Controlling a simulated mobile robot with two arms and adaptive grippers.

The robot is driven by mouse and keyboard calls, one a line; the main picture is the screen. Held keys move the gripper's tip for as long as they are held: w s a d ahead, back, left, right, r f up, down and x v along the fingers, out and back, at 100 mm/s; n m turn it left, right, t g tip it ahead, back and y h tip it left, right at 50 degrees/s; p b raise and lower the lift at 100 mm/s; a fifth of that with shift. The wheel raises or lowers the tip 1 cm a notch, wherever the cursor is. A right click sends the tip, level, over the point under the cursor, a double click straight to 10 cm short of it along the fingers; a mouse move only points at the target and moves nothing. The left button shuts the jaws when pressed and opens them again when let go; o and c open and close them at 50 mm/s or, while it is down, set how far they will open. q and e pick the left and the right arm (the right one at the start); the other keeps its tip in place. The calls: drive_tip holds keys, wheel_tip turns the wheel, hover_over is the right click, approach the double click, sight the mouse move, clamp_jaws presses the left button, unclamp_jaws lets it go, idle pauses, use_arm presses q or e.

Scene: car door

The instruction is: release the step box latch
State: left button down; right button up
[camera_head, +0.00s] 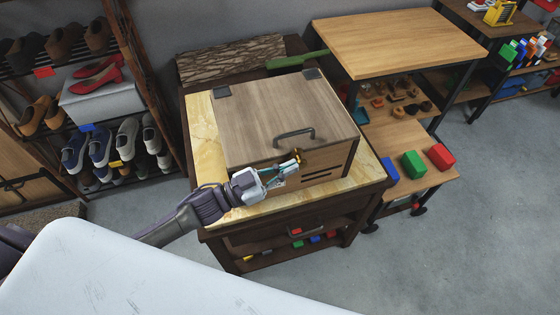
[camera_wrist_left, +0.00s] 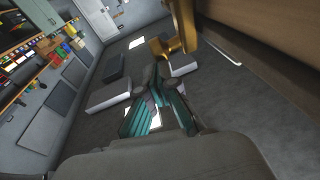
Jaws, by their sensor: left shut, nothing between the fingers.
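The wooden step box (camera_head: 275,115) sits on a stone-topped cabinet, its lid closed and a dark curved handle on top. A small brass latch (camera_head: 298,154) is at the lid's front edge. In the left wrist view the brass latch (camera_wrist_left: 184,25) shows large, just beyond the fingertips and slightly right. My left gripper (camera_head: 290,167) is at the front face of the box, close beside the latch. Its teal fingers (camera_wrist_left: 154,90) are shut and empty. I cannot tell whether they touch the latch. My right gripper is not in view.
The cabinet's yellow stone top (camera_head: 202,125) leaves a narrow rim around the box. A green-handled tool (camera_head: 297,60) lies behind the box. A wooden shelf table (camera_head: 400,38) with colored blocks stands to the right. A shoe rack (camera_head: 60,85) stands to the left.

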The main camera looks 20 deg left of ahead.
sight(305, 164)
use_arm(q)
drive_tip(key=w+d+p, duration=0.1)
drive_tip(key=d+p, duration=0.1)
drive_tip(key=p, duration=0.1)
drive_tip(key=shift+w+r+g+y, duration=0.15)
drive_tip(key=shift+w+g+y, duration=0.15)
drive_tip(key=shift+w, duration=0.1)
drive_tip(key=shift+w+d+f+g+y+p, duration=0.4)
drive_tip(key=shift+w+d+f+y+p, duration=0.15)
drive_tip(key=shift+d+p, duration=0.25)
drive_tip(key=shift+w+d+f+b, duration=0.45)
drive_tip(key=shift+d+f+b, duration=0.05)
drive_tip(key=shift+d+f, duration=0.25)
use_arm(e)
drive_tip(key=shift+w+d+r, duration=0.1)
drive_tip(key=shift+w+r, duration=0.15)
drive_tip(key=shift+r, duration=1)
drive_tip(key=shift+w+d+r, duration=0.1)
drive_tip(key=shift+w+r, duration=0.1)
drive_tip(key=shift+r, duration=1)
use_arm(q)
drive_tip(key=shift+d, duration=0.1)
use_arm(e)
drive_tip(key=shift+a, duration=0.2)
